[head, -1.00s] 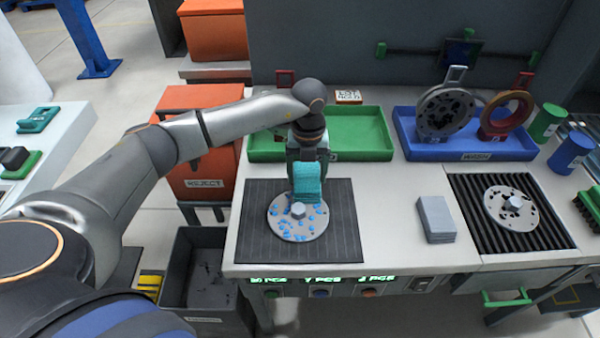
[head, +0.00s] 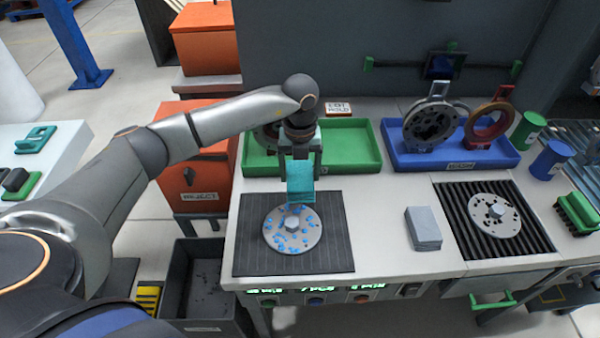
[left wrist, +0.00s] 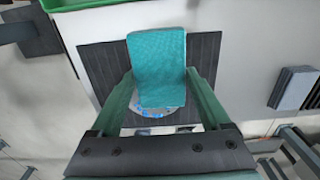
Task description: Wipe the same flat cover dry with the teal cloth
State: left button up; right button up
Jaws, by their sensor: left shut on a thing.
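A round flat grey cover (head: 282,238) with a raised centre hub lies on the dark ribbed mat (head: 328,250) at the left of the bench. Several blue wet spots show over its top. My left gripper (head: 300,170) is shut on the teal cloth (head: 300,184) and holds it over the cover's far edge. In the left wrist view the teal cloth (left wrist: 158,62) hangs between the fingers and hides most of the cover (left wrist: 150,112). I cannot tell whether the cloth touches the cover. My right gripper is not in view.
A green tray (head: 350,165) and a blue tray (head: 455,163) holding round parts stand behind. A grey block stack (head: 423,229) lies right of the mat. Another round cover with dark spots (head: 494,215) lies on a black ribbed rack. An orange reject bin (head: 195,180) stands left.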

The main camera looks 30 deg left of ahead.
pick_arm(q)
jog(key=shift+r, duration=0.2)
dwell(0.4)
jog(key=m, duration=0.1)
jog(key=d+m, duration=0.1)
jog(key=m, duration=0.1)
jog(key=shift+s+d+f, duration=0.15)
jog(key=shift+d+f, duration=0.1)
jog(key=shift+d, duration=0.05)
jog(key=d+m, duration=0.1)
jog(key=m, duration=0.2)
jog(key=d+m, duration=0.2)
jog(key=m, duration=0.1)
jog(key=s+d+f+m, duration=0.1)
jog(key=m, duration=0.3)
jog(key=shift+d+f+b, duration=0.1)
jog(key=shift+d+b, duration=0.2)
jog(key=shift+b, duration=0.1)
jog(key=m, duration=0.1)
jog(key=d+m, duration=0.1)
jog(key=m, duration=0.2)
jog(key=shift+s+d+f+m, duration=0.2)
jog(key=shift+s+d+m, duration=0.1)
jog(key=shift+d+m, duration=0.1)
jog(key=shift+d+f+b, duration=0.1)
jog(key=shift+f+b, duration=0.95)
jog(key=shift+f, duration=0.55)
jog(key=shift+f+b, duration=0.4)
